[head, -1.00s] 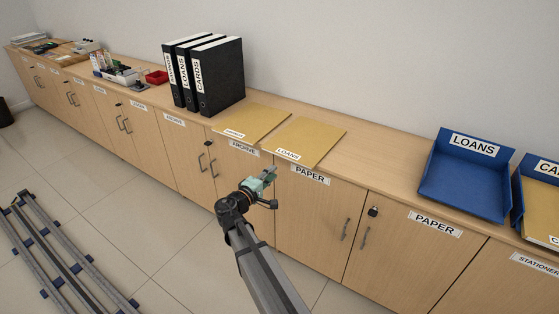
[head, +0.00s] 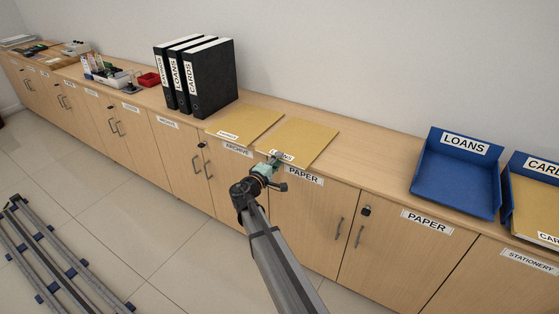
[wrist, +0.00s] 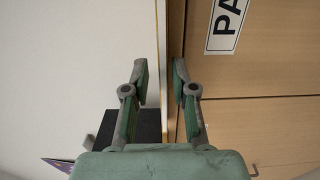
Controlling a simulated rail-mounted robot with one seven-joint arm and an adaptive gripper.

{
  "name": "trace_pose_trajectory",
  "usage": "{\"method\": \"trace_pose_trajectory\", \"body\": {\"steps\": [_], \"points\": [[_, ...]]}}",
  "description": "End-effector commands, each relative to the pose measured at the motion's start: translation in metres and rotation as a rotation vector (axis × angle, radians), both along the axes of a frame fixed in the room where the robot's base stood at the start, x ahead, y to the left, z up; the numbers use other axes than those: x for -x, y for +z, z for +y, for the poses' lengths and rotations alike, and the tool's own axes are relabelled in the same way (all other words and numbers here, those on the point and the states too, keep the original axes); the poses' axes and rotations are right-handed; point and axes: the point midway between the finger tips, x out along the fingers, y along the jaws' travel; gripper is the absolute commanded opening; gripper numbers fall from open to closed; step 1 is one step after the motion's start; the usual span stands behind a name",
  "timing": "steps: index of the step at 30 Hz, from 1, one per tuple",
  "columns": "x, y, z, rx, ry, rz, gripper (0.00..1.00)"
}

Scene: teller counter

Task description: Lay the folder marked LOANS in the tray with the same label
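The LOANS folder (head: 300,142) is a flat tan folder lying on the counter, its label at the front edge. My gripper (head: 277,158) is at that front edge in the head view and partly covers the label. In the wrist view my gripper (wrist: 161,78) has its two fingers apart, with a thin edge-on strip of folder or counter between them; I cannot tell which. No finger is seen closed on the folder. The blue LOANS tray (head: 455,185) stands on the counter at the right, labelled on its back wall, and looks empty.
Another tan folder (head: 245,122) lies just left of the LOANS folder. Black binders (head: 212,80) stand behind it. A blue CARDS tray (head: 510,190) holding a tan folder stands right of the LOANS tray. The counter (head: 375,160) between the LOANS folder and its tray is clear.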

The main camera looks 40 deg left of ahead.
Motion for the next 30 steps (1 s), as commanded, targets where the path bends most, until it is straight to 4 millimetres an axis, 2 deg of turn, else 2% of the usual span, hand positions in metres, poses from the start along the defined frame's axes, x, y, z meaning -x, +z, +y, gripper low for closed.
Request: {"method": "trace_pose_trajectory", "body": {"steps": [4, 14, 18, 26, 30], "points": [[-0.007, -0.001, 0.001, 0.000, 0.000, 0.000, 0.26], [-0.008, 0.001, 0.001, 0.000, 0.000, 0.000, 0.26], [-0.008, 0.001, 0.001, 0.000, 0.000, 0.000, 0.01], [-0.008, 0.002, 0.001, 0.000, 0.000, -0.001, 0.00], [-0.008, 0.014, 0.001, -0.002, 0.000, -0.002, 0.00]]}}
